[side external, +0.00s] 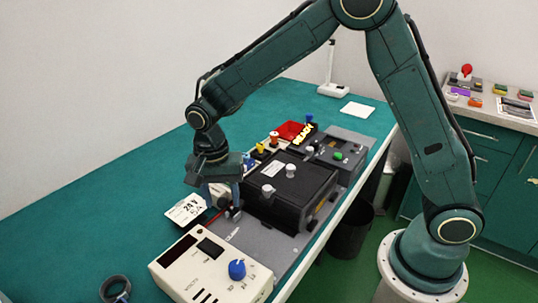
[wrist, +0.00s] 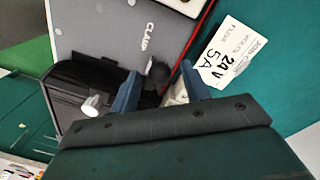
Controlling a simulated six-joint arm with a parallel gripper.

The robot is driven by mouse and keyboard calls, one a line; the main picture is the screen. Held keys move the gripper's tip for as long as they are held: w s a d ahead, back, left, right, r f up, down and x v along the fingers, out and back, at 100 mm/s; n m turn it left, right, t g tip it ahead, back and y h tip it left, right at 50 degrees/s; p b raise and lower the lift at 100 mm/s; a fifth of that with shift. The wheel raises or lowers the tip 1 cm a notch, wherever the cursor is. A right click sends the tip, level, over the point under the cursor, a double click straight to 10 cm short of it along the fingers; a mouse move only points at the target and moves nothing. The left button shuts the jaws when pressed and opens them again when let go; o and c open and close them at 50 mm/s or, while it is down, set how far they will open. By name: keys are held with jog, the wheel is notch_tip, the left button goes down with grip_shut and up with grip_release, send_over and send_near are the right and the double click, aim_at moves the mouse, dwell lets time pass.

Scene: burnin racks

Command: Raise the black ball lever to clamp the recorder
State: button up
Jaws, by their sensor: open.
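The black ball lever (wrist: 158,72) shows in the wrist view close to the printed word CLAMP on a grey plate (wrist: 110,25). My gripper (wrist: 160,80) is open, with one blue finger to the left of the ball and one to the right. I cannot tell whether either finger touches it. In the side view my gripper (side external: 222,192) points down beside the left end of the black box (side external: 305,185), apparently the recorder. The box has light grey knobs on top and also shows in the wrist view (wrist: 85,80). The lever's shaft is mostly hidden.
A cream power unit (side external: 205,268) with a blue knob stands in front. A white label reading 24V 5A (side external: 186,210) lies left of my gripper. A grey module (side external: 340,150) and red tray (side external: 290,131) are behind.

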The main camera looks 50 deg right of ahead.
aim_at(236, 209)
jog(key=shift+f, duration=0.1)
grip_shut()
jog(key=shift+d, duration=0.1)
jog(key=shift+d+r+y, duration=0.2)
jog(key=shift+d+y, duration=0.75)
jog(key=shift+y, duration=0.45)
jog(key=shift+d+y, duration=0.9)
jog(key=shift+y, duration=0.3)
grip_release()
